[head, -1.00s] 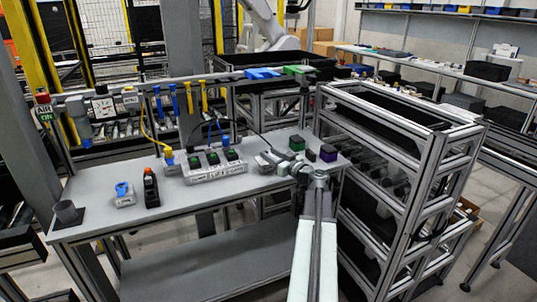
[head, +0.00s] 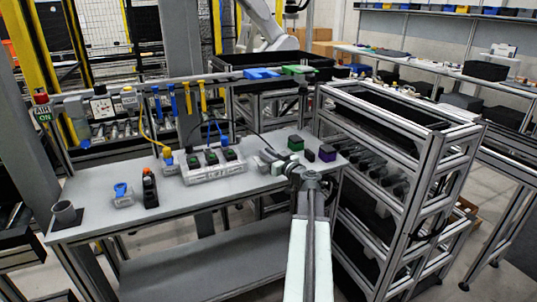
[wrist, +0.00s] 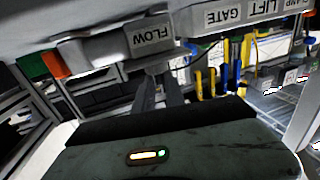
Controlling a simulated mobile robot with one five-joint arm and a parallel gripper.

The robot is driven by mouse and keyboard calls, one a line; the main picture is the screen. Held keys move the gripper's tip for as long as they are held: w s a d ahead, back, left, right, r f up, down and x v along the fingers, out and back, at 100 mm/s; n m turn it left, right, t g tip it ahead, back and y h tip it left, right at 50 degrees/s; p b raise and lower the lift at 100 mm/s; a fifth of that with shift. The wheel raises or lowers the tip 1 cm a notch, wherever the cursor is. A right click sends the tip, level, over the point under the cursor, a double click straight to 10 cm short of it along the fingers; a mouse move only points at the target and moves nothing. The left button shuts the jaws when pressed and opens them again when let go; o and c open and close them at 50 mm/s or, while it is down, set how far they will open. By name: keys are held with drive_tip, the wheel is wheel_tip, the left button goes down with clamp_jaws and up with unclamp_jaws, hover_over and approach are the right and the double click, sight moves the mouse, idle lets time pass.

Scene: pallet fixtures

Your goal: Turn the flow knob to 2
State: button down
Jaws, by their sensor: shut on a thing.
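The grey flow unit (wrist: 100,48), with its FLOW label (wrist: 150,35), spans the upper left of the wrist view. My gripper (wrist: 158,92) is directly below the label there, its two dark fingers close together and reaching up to the unit. It is shut on the flow knob, which is mostly hidden between the fingers. In the head view my gripper (head: 279,163) is at the right part of the grey bench, against the small flow unit (head: 266,157). The knob's scale and pointer are not readable in either view.
A switch box (head: 214,172) with green buttons stands left of my gripper on the bench (head: 95,212). A metal rack (head: 400,150) stands right of my arm. The bench front is mostly clear.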

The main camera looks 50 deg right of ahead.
drive_tip(key=m+g+h, duration=0.1)
drive_tip(key=h, duration=0.1)
drive_tip(key=m+g+h, duration=0.1)
drive_tip(key=m+h, duration=0.1)
drive_tip(key=a+m+h, duration=0.1)
drive_tip(key=h, duration=0.2)
drive_tip(key=shift+w+m+g, duration=0.15)
drive_tip(key=shift+m+g, duration=0.25)
drive_tip(key=m+g+h, duration=0.3)
drive_tip(key=shift+w, duration=0.15)
drive_tip(key=shift+m+g+h, duration=0.9)
drive_tip(key=shift+g+h, duration=0.1)
drive_tip(key=shift+g, duration=0.3)
drive_tip(key=c, duration=1.4)
unclamp_jaws()
